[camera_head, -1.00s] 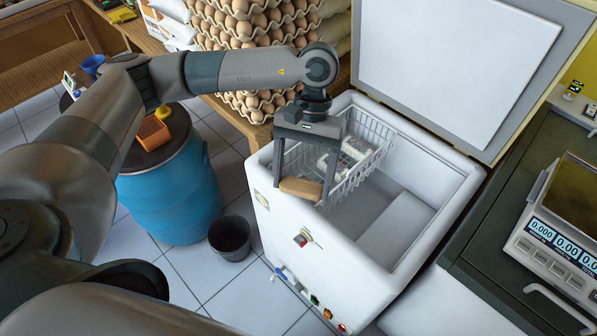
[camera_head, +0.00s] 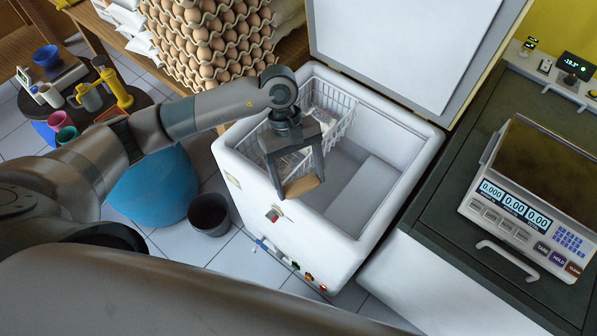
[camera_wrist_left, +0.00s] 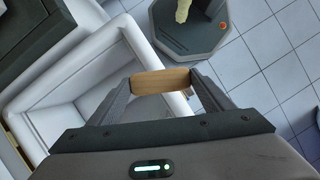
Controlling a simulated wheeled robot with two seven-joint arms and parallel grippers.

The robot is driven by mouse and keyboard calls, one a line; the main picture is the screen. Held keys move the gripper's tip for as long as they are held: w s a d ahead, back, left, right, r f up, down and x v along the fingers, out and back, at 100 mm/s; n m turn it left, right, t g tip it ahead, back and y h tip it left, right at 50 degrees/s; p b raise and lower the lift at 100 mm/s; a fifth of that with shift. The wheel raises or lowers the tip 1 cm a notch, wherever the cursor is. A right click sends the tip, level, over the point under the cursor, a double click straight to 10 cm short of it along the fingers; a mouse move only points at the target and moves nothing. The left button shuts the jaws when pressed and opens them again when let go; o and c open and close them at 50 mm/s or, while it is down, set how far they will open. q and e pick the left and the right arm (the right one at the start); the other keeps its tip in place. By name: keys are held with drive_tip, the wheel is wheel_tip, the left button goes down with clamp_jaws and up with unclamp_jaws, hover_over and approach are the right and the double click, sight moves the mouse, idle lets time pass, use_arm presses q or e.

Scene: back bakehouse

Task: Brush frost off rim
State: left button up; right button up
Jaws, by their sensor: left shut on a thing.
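The white chest freezer (camera_head: 305,240) stands open, with its lid (camera_head: 385,45) raised. My left gripper (camera_head: 301,187) is shut on a tan wooden block, the brush (camera_head: 302,186), held across between the two fingers. The brush is at the freezer's front rim (camera_head: 343,229); I cannot tell whether it touches. In the left wrist view the brush (camera_wrist_left: 160,81) sits between the fingertips, with the freezer (camera_wrist_left: 30,100) to the left. Its bristles are hidden, and I cannot make out frost on the rim. My right gripper is not in view.
A wire basket (camera_head: 338,110) hangs inside the freezer. A scale (camera_head: 525,205) stands on the dark counter to the right.

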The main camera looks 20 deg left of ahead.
use_arm(q)
drive_tip(key=shift+f, duration=0.15)
drive_tip(key=shift+f+b, duration=1.5)
drive_tip(key=shift+f, duration=2.65)
drive_tip(key=shift+f+b, duration=0.75)
drive_tip(key=shift+b, duration=0.2)
drive_tip(key=shift+w+a+b, duration=0.2)
drive_tip(key=shift+a+b, duration=0.25)
drive_tip(key=shift+a, duration=0.1)
drive_tip(key=shift+w+a, duration=0.15)
drive_tip(key=shift+a, duration=0.25)
drive_tip(key=shift+d+b, duration=0.15)
drive_tip(key=shift+b, duration=0.15)
